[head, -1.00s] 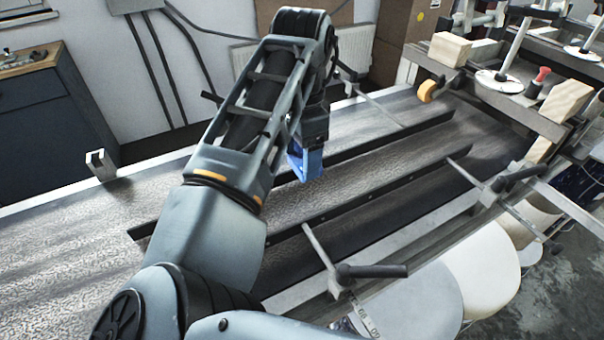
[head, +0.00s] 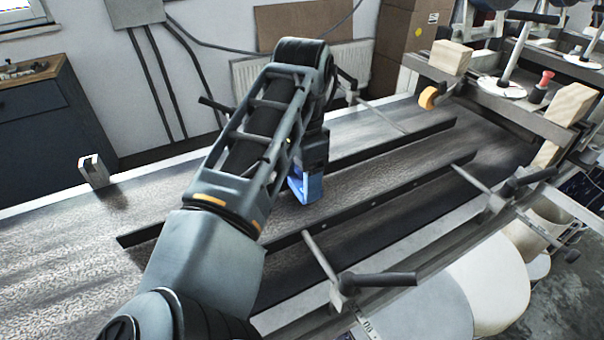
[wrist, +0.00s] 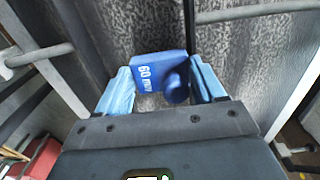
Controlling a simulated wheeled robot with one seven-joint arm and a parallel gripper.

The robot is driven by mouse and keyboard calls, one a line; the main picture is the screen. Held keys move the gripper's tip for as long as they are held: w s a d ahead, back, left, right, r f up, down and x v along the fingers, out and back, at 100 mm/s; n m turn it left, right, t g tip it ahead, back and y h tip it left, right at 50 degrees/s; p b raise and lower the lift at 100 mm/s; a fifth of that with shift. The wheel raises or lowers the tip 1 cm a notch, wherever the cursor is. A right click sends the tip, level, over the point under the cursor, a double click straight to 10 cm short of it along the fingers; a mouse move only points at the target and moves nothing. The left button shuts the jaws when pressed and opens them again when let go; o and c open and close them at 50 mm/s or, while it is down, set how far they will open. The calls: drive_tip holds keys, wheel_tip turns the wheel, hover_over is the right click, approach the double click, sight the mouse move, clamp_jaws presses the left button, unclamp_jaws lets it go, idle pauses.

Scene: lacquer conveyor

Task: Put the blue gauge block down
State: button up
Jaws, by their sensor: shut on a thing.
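My gripper (head: 307,188) hangs over the conveyor (head: 350,178), between two dark rails. Its light blue fingers point down. In the wrist view my gripper (wrist: 163,88) has one finger on each side of the blue gauge block (wrist: 150,70) and is shut on it. The block is dark blue with white "60 mm" lettering and a round blue knob on the near side. In the head view I cannot tell the block apart from the blue fingers. Whether the block touches the belt surface is not clear.
Long dark rails (head: 400,185) run along the conveyor. A clamp with a black handle (head: 380,279) sticks out at the near edge. Wooden blocks (head: 571,104) and an orange roller (head: 427,98) stand at the far right.

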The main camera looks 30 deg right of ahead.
sight(302, 183)
drive_tip(key=shift+f, duration=0.4)
drive_tip(key=o, duration=1.2)
drive_tip(key=shift+s+f, duration=0.15)
drive_tip(key=shift+f, duration=0.05)
drive_tip(key=shift+c, duration=0.2)
drive_tip(key=shift+r, duration=0.1)
wheel_tip(302, 183, up, 14)
drive_tip(key=shift+f, duration=0.25)
drive_tip(key=shift+w, duration=0.2)
